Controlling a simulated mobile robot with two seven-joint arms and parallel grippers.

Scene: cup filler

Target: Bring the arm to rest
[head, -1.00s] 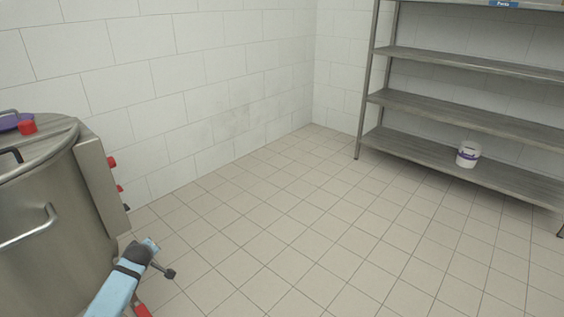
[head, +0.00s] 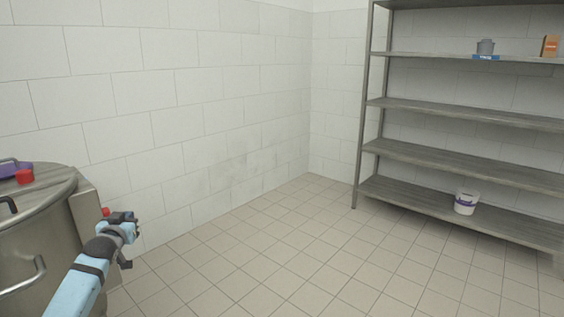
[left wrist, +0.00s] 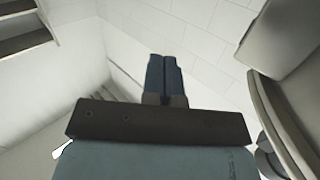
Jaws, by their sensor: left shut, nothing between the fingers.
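My left arm comes in from the lower left of the head view, light blue with dark joints. Its gripper (head: 128,220) is in front of the tiled wall, just right of the steel kettle. In the left wrist view the two dark blue fingers (left wrist: 165,78) are side by side and closed, with nothing between them. My right gripper is in neither view.
A large steel kettle (head: 30,225) with a lid and handles stands at the left, close to my left arm. A metal shelf rack (head: 450,152) stands at the right, with a white bucket (head: 465,203) on its bottom shelf. The tiled floor (head: 300,240) between them is clear.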

